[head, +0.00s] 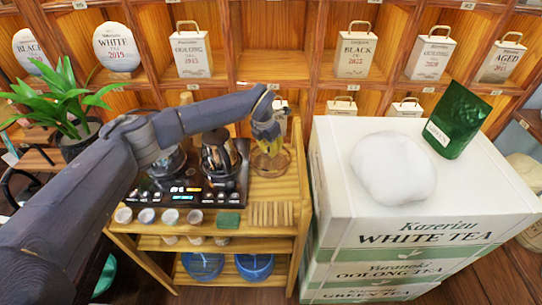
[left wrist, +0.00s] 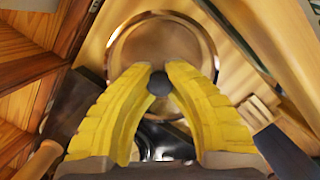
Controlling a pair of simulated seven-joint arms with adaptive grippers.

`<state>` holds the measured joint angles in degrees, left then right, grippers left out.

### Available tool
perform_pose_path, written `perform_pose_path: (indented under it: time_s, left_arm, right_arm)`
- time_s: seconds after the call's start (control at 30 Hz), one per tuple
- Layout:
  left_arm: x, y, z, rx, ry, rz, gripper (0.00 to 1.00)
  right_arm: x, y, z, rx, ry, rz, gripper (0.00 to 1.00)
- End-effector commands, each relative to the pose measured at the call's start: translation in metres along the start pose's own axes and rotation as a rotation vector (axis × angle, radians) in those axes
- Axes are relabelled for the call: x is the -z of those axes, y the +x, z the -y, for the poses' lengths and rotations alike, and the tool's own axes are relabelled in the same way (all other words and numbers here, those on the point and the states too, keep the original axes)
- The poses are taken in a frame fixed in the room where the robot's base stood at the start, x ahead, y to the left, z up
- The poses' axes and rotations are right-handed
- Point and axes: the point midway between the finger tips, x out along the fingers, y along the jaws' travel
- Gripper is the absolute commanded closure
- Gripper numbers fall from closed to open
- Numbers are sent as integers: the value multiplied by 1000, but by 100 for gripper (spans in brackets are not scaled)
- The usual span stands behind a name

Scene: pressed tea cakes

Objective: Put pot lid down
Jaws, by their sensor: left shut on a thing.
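My left gripper (head: 269,146) is over the right back part of the wooden tea cart (head: 298,195). In the left wrist view its yellow fingers (left wrist: 160,82) are closed around the dark round knob of the pot lid (left wrist: 161,86). The lid's round, see-through disc with a pale rim shows beyond the fingertips. In the head view the lid is low over the cart top, partly hidden by the gripper; I cannot tell whether it touches the wood. A glass kettle (head: 220,158) stands on the black stove, left of the gripper. My right gripper is not in view.
The black stove (head: 185,192) has lit displays. Small cups (head: 146,215), a green block (head: 229,220) and wooden strips (head: 270,214) line the cart's front. Stacked tea boxes (head: 425,225) stand close on the right. A plant (head: 65,95) is at left.

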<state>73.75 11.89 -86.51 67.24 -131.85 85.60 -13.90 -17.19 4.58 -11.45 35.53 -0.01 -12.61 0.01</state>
Motion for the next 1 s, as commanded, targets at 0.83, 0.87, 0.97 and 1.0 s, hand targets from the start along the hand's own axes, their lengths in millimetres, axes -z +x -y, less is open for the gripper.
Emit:
perform_pose_path:
  time_s: [0.83, 0.87, 0.97, 1.0]
  left_arm:
    - [14, 38, -3, -3, -6, -14, 64]
    - [14, 38, -3, -3, -6, -14, 64]
    - [14, 38, -3, -3, -6, -13, 64]
    - [14, 38, -4, -3, -6, -13, 64]
  right_arm:
    - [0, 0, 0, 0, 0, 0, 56]
    - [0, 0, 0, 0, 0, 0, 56]
    - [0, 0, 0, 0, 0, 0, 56]
    - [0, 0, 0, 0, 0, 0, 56]
